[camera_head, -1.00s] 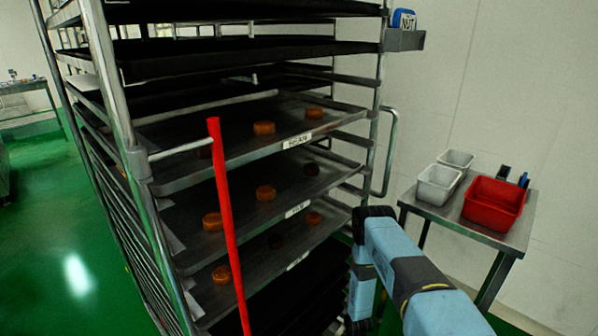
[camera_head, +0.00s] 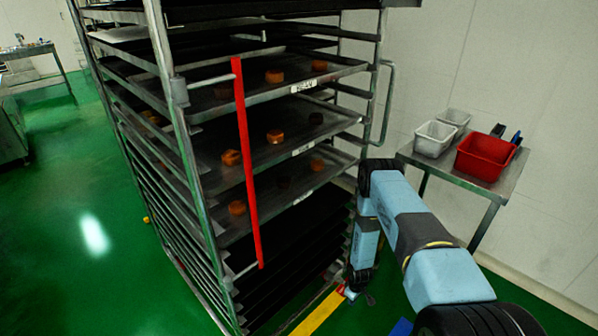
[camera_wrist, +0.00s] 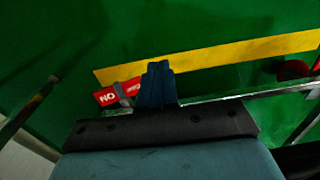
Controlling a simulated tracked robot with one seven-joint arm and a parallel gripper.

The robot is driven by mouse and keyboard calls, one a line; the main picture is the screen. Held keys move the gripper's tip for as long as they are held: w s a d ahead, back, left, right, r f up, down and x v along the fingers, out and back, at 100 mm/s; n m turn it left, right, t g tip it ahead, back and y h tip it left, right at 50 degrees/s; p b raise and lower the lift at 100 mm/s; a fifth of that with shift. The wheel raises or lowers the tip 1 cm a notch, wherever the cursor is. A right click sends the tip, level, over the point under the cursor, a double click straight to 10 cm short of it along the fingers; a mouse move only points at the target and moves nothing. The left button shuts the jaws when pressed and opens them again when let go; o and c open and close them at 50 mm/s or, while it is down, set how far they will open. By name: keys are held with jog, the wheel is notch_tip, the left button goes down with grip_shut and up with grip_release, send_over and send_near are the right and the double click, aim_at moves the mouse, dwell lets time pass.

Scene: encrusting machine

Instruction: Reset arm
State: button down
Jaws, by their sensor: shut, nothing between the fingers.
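My arm (camera_head: 405,215) shows at the right of the head view. It bends at a dark elbow, and its forearm hangs down to the right of the rack's front. My gripper (camera_wrist: 157,68) is shut and empty in the wrist view, with its dark blue fingers together above the green floor. In the head view the gripper end is low, near the yellow floor strip (camera_head: 318,312), and its fingers are too small to make out.
A metal rack (camera_head: 160,75) holds trays with several round brown pieces. A red bar (camera_head: 245,165) stands upright along its front. A side table (camera_head: 465,180) carries a red bin (camera_head: 486,156) and white bins (camera_head: 434,138). Green floor is open at left.

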jog(key=w+r+m+t, duration=0.1)
jog(key=w+r, duration=0.6)
jog(key=r, duration=0.6)
jog(key=w+r+m, duration=0.1)
jog(key=w+r, duration=0.5)
jog(key=r, duration=0.8)
notch_tip(320, 180, up, 31)
jog(key=d+m+t, duration=0.2)
jog(key=s+r+m+t, duration=0.1)
jog(key=s+r, duration=0.7)
jog(key=r, duration=0.3)
jog(key=s+r+m, duration=0.1)
jog(key=s+r, duration=0.6)
jog(key=r, duration=0.5)
jog(key=s+r+m, duration=0.1)
jog(key=s+r, duration=0.3)
jog(key=s, duration=0.8)
jog(key=s+a+r+m+t, duration=0.1)
jog(key=s+r, duration=0.3)
jog(key=s, duration=0.8)
jog(key=shift+s+a+r+m+t, duration=0.15)
jog(key=shift+s+r+m+t, duration=0.05)
jog(key=shift+s+m+t, duration=0.1)
